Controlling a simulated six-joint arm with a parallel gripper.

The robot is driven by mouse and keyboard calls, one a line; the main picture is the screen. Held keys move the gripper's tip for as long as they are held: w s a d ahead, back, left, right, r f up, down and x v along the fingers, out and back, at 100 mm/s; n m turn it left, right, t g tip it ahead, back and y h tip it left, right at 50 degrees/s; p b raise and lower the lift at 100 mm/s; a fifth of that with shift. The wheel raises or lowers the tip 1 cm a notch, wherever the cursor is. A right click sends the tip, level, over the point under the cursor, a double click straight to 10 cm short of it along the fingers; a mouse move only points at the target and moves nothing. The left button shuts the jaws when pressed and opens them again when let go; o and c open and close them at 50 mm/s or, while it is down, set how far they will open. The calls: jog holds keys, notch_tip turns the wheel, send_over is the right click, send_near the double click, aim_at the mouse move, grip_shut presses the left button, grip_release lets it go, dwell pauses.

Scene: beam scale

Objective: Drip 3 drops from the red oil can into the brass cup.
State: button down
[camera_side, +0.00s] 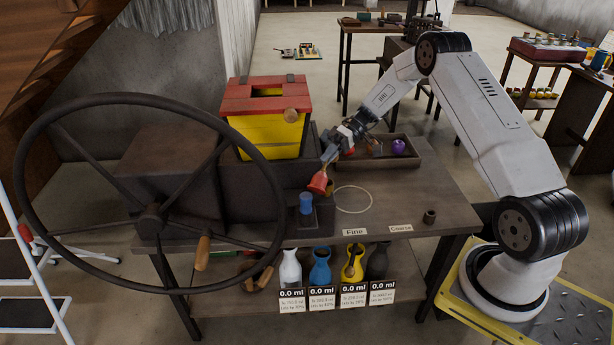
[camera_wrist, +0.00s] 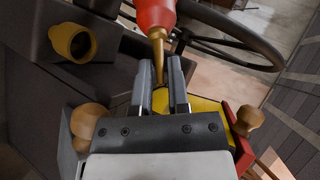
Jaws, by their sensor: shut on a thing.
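The red oil can (camera_side: 317,183) hangs below my gripper (camera_side: 331,152) in the side view, tilted, with its wide red body at the lower left. In the wrist view the red body (camera_wrist: 155,14) is at the top and its brass spout runs down between the fingers. My gripper (camera_wrist: 165,88) is shut on the spout. A brass cup (camera_wrist: 74,41) shows at the upper left of the wrist view, set at a dark block, apart from the can. In the side view the cup is largely hidden behind the can. No drop is visible.
A large dark handwheel (camera_side: 150,222) stands at the left. A yellow bin with a red lid (camera_side: 265,135) is behind the can. A blue piece (camera_side: 306,204) is just below it. The tabletop (camera_side: 400,195) is mostly clear to the right, before a wooden tray (camera_side: 412,160).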

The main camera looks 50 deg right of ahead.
jog(key=shift+n+h, duration=0.3)
jog(key=shift+h, duration=0.6)
jog(key=shift+r, duration=3.5)
jog(key=n+t+h, duration=0.1)
jog(key=h, duration=0.3)
jog(key=shift+h, duration=0.3)
jog(key=shift+n+t+h, duration=0.5)
jog(key=shift+t+h, duration=0.1)
jog(key=shift+h, duration=1.5)
jog(key=shift+s, duration=0.1)
jog(key=s+a+r, duration=0.2)
jog(key=s+r, duration=0.1)
jog(key=s, duration=0.6)
jog(key=shift+s+a, duration=0.25)
jog(key=shift+a, duration=0.05)
